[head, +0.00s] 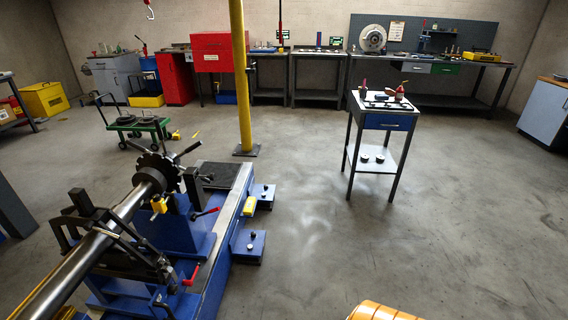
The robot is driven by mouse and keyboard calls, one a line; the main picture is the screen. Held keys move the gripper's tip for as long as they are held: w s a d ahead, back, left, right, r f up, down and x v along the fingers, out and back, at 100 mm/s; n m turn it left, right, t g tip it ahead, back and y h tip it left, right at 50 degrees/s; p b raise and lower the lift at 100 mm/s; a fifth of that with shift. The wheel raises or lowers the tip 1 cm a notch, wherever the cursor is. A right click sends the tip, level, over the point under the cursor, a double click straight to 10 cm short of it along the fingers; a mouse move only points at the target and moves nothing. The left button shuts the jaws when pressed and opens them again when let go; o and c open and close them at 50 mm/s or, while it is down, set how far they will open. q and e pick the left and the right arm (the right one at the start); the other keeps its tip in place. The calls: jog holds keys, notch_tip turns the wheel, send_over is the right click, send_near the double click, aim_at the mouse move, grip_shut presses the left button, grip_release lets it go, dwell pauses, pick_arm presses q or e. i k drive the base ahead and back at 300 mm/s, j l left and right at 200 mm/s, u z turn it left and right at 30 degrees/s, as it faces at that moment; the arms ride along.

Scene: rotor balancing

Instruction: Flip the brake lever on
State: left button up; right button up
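The balancing machine with a blue base (215,262) stands at the lower left and carries a long steel shaft (95,250) with a toothed disc (158,172). A red-handled lever (206,213) sticks out to the right beside the disc's pedestal. A second red-handled lever (192,274) sits lower on the near side of the base. I cannot tell which of the two is the brake lever, or whether it is on or off. Neither of my grippers is in view.
A yellow post (241,80) rises behind the machine. A small cart with a blue drawer (388,122) stands to the right, holding small tools. A green trolley (137,124) is at the back left, and benches line the far wall. The floor (330,230) between machine and cart is clear.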

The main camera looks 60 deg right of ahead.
aim_at(194, 215)
jog(key=z, duration=1.05)
